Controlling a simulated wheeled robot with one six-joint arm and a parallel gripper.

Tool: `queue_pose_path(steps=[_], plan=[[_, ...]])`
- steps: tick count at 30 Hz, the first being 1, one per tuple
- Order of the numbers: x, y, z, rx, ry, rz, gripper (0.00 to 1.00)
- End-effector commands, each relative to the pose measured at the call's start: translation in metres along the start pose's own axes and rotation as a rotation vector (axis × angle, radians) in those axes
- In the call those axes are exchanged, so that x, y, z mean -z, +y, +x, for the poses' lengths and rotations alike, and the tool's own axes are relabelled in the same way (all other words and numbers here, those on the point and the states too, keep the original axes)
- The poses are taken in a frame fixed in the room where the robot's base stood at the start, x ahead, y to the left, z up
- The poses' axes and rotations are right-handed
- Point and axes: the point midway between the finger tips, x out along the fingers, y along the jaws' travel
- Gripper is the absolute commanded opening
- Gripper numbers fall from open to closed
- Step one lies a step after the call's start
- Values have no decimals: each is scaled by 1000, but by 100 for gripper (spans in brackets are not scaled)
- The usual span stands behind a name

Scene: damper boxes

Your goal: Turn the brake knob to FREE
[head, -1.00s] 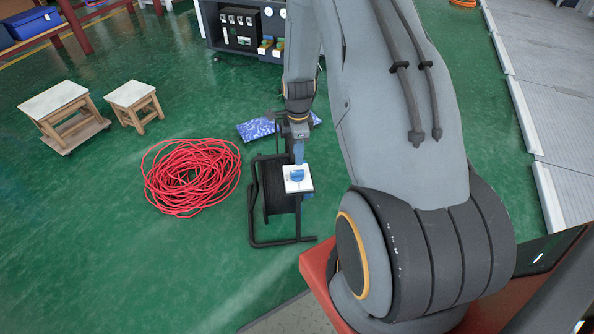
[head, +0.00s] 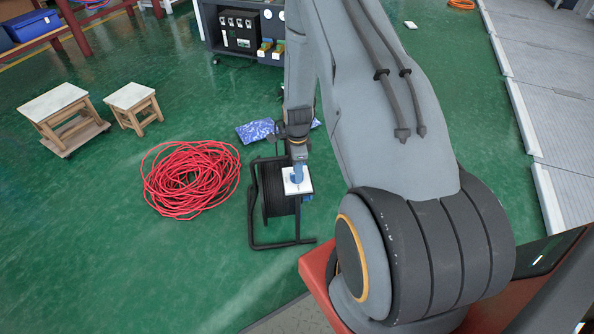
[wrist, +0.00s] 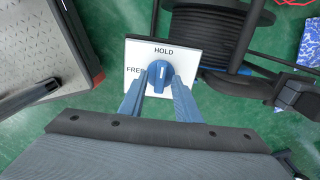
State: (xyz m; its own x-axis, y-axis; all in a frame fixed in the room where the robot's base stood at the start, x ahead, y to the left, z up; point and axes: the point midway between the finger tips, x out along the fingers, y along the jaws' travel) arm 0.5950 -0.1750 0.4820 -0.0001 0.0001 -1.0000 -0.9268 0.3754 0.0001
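The brake knob (wrist: 159,75) is a round blue knob on a white square plate (wrist: 187,54) marked HOLD at the top and FREE at the left. Its white pointer mark points up toward HOLD. The plate (head: 305,187) sits on the black cable reel (head: 273,204), which also shows in the wrist view (wrist: 209,28). My gripper (wrist: 157,83) has its two blue fingers apart, one on each side of the knob's lower part. I cannot tell whether they touch it. In the head view my gripper (head: 298,179) hides most of the knob.
A coil of red cable (head: 190,178) lies on the green floor left of the reel. Two small wooden stools (head: 134,104) stand further left. A blue patterned bag (head: 256,131) lies behind the reel, and a dark equipment cabinet (head: 238,30) stands at the back.

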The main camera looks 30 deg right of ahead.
Motion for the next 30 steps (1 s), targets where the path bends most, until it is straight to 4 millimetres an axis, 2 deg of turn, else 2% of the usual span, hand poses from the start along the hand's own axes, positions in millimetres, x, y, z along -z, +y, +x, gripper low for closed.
queue_pose_path(steps=[1,5,17,23,30], plan=[[0,0,0,0,0,0,21],[0,0,0,0,0,0,0],[0,1,0,-2,0,-46,0],[0,1,0,-2,0,-160,0],[0,1,0,-3,0,-374,0]])
